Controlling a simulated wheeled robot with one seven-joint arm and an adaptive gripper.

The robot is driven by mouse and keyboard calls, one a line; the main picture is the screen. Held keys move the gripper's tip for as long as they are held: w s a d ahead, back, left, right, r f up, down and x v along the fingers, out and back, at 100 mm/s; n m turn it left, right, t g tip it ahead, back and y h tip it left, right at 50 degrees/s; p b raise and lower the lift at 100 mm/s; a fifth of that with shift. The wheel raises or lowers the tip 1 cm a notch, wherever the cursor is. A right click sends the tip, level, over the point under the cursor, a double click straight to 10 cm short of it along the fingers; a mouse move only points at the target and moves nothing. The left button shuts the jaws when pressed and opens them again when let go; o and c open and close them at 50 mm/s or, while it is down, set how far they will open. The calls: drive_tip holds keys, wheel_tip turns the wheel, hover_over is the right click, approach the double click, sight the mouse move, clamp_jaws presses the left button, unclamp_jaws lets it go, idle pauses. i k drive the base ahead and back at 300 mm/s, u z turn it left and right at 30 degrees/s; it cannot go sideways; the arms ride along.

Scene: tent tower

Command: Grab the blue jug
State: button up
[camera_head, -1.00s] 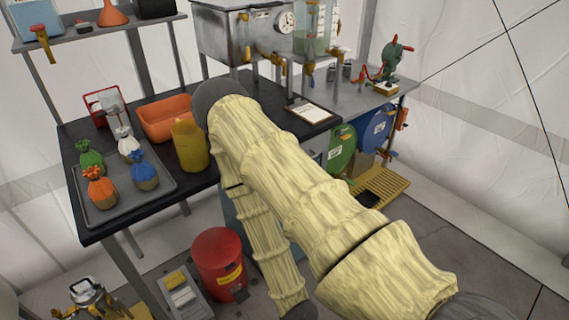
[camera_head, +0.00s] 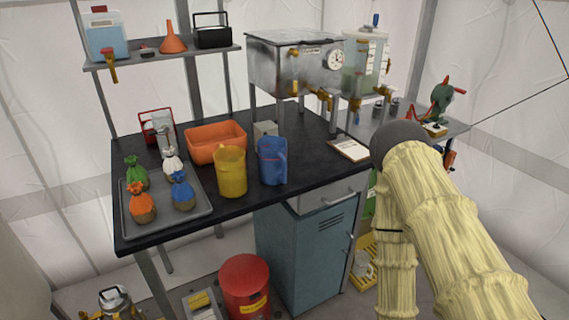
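The blue jug (camera_head: 273,163) stands upright on the black table (camera_head: 306,160), near its front edge, with its handle toward the right. A yellow jug (camera_head: 231,172) stands just left of it. My arm, in a pale yellow ribbed sleeve, is at the right of the view, apart from the blue jug. My gripper is not in view.
An orange bin (camera_head: 216,143) sits behind the yellow jug. A grey tray (camera_head: 198,211) with several tied bags is at the left. A metal tank (camera_head: 290,68) stands behind, and a clipboard (camera_head: 349,148) lies right of the blue jug. A blue cabinet (camera_head: 305,255) is below.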

sight(272, 151)
drive_tip(key=u, duration=1.8)
drive_tip(key=k, duration=0.65)
drive_tip(key=z, duration=0.95)
